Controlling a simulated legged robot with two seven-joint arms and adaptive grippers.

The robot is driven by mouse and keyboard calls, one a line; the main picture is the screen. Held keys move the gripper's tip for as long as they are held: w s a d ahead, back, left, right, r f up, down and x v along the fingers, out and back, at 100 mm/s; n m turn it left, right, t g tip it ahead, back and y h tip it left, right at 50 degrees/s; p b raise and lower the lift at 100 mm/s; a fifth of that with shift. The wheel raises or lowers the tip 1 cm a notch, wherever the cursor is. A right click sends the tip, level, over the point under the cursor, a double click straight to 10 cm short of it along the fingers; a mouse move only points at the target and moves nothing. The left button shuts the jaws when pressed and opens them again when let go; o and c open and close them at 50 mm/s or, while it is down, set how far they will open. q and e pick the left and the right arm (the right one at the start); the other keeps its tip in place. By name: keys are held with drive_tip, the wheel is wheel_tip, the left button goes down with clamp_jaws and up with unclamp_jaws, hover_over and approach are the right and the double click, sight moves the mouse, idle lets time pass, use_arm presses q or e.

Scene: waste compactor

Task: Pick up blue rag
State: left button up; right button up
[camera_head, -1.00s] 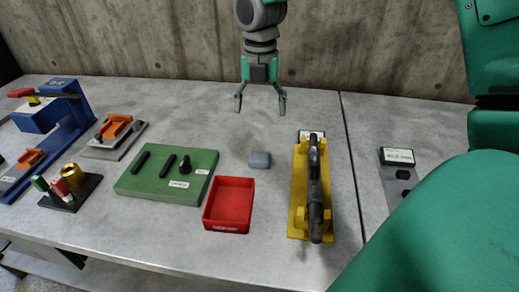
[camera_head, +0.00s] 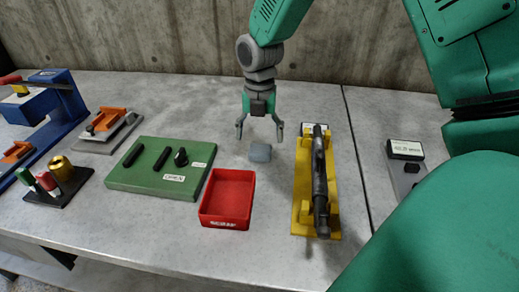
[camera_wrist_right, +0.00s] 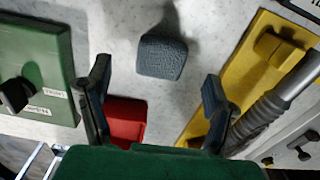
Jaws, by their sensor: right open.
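The blue rag (camera_head: 260,152) is a small grey-blue folded block lying on the grey table, between the red tray and the yellow stand. It also shows in the right wrist view (camera_wrist_right: 162,55), ahead of the fingers and roughly between them. My right gripper (camera_head: 260,132) is open and empty above and just behind the rag in the head view. Its two fingers also show in the right wrist view (camera_wrist_right: 157,92), spread apart and not touching the rag. My left gripper is not in view.
A red tray (camera_head: 205,212) stands in front of the rag, with a green board (camera_head: 150,187) to its left. A yellow stand (camera_head: 302,217) with a dark tool is on the right. A concrete wall (camera_head: 150,35) closes the back.

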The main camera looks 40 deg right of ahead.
sight(260, 147)
wheel_tip(260, 147, down, 5)
drive_tip(key=shift+d+b, duration=0.1)
drive_tip(key=shift+b, duration=0.3)
drive_tip(key=c, duration=1.2)
drive_tip(key=shift+c, duration=0.2)
drive_tip(key=shift+r, duration=0.1)
wheel_tip(260, 147, up, 10)
drive_tip(key=shift+f+p, duration=0.1)
drive_tip(key=shift+p, duration=0.65)
drive_tip(key=shift+o, duration=0.8)
drive_tip(key=shift+c, duration=0.3)
